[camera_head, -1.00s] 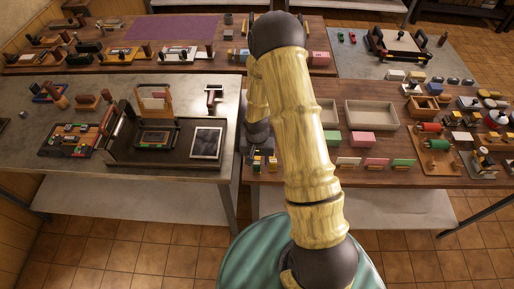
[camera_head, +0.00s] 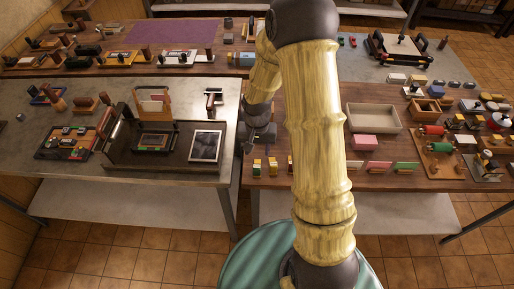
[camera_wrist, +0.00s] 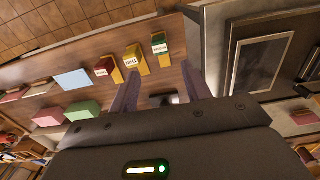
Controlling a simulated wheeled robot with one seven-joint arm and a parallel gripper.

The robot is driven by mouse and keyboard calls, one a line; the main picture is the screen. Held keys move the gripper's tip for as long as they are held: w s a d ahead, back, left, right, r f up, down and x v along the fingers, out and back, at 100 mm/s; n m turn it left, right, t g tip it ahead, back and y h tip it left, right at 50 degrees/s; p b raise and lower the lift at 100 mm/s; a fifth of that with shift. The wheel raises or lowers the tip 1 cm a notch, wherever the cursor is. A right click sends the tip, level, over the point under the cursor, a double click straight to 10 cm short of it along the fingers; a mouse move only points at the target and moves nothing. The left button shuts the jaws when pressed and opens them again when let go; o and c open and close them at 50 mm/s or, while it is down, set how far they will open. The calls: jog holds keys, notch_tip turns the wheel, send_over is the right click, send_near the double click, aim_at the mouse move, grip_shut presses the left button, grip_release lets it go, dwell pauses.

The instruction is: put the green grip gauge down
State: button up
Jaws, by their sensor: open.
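The green grip gauge (camera_wrist: 159,49), a small block with a green top and a pale label on its face, stands on the brown wooden table. It is first in a row beside a yellow gauge (camera_wrist: 136,59) and a red gauge (camera_wrist: 107,70). In the head view the green gauge (camera_head: 257,166) is at the table's left end, near the front edge. My gripper (camera_wrist: 159,72) is open, its two dark fingers apart. The green gauge lies just beyond the fingertips, with a visible gap and no contact that I can see. In the head view my gripper (camera_head: 257,134) is behind the gauges, partly hidden.
A dark tray (camera_head: 175,156) with a framed panel (camera_head: 206,146) sits on the grey table to the left. A beige open bin (camera_head: 373,117) and a pink box (camera_head: 365,142) stand to the right. Thin coloured plates (camera_head: 405,167) line the front of the wooden table.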

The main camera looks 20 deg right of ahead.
jog(key=s+r+n+t, duration=0.2)
jog(key=s+r+n, duration=0.1)
jog(key=s+r, duration=0.9)
notch_tip(320, 180, up, 2)
jog(key=shift+d+r+n+t, duration=0.1)
jog(key=shift+d+n+t, duration=0.1)
jog(key=shift+n+t, duration=0.1)
jog(key=shift+s, duration=0.1)
jog(key=shift+c, duration=1.3)
jog(key=shift+a, duration=0.1)
